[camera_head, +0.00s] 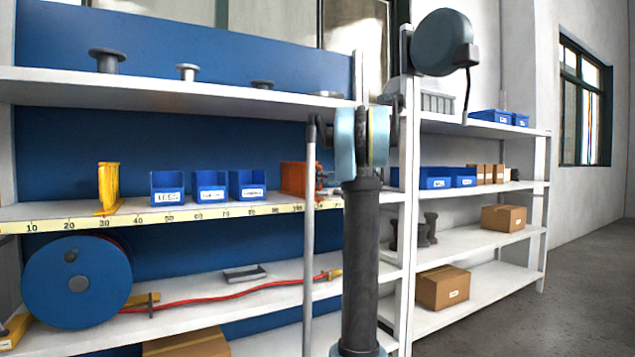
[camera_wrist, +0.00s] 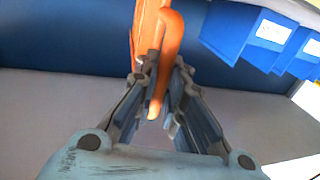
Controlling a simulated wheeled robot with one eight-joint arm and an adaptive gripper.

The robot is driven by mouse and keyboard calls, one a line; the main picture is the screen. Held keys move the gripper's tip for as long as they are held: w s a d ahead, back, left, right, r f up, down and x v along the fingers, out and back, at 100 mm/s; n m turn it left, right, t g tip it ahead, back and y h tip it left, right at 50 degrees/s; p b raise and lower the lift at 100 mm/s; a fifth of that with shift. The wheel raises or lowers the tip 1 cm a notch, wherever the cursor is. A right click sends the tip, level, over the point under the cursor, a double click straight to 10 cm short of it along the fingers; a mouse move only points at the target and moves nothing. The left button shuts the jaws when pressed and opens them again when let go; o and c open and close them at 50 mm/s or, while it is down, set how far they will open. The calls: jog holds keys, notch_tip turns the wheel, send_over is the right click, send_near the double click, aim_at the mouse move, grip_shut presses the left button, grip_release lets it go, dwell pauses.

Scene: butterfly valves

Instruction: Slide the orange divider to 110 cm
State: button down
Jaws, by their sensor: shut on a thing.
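The orange divider (camera_head: 296,178) stands upright on the middle shelf in the head view, right of the blue bins and near the right end of the visible scale. In the wrist view the divider's curved handle (camera_wrist: 172,40) lies between the two fingers of my gripper (camera_wrist: 157,82), which is shut on it. In the head view my gripper (camera_head: 324,180) is at the divider's right side, partly hidden by my arm. The yellow scale strip (camera_head: 120,221) runs along the shelf's front edge; my arm hides its right part, so I cannot read the divider's exact mark.
Several blue bins (camera_head: 167,189) stand between the dividers. A grey post (camera_head: 309,240) stands before the shelf. A blue reel (camera_head: 77,283) and a red hose (camera_head: 230,296) are on the lower shelf.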

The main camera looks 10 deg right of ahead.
jog(key=c, duration=1.7)
grip_release()
jog(key=shift+o, duration=0.2)
jog(key=shift+s+d, duration=0.1)
jog(key=v, duration=1.1)
jog(key=shift+s+d, duration=0.2)
jog(key=shift+s, duration=0.1)
jog(key=s+a+f+m+g+h, duration=0.1)
jog(key=s+a+f+g, duration=0.7)
jog(key=s+a+f, duration=1.3)
jog(key=s+d+f+m+g+h, duration=0.2)
jog(key=s+f+h, duration=0.2)
jog(key=s+f, duration=0.7)
jog(key=s+d+f+m+g+h, duration=0.2)
jog(key=s+f, duration=0.9)
jog(key=s, duration=0.6)
jog(key=shift+d+f+m+g+h, duration=0.2)
jog(key=shift+d+m+g+h, duration=0.1)
jog(key=shift+d+g+h, duration=0.55)
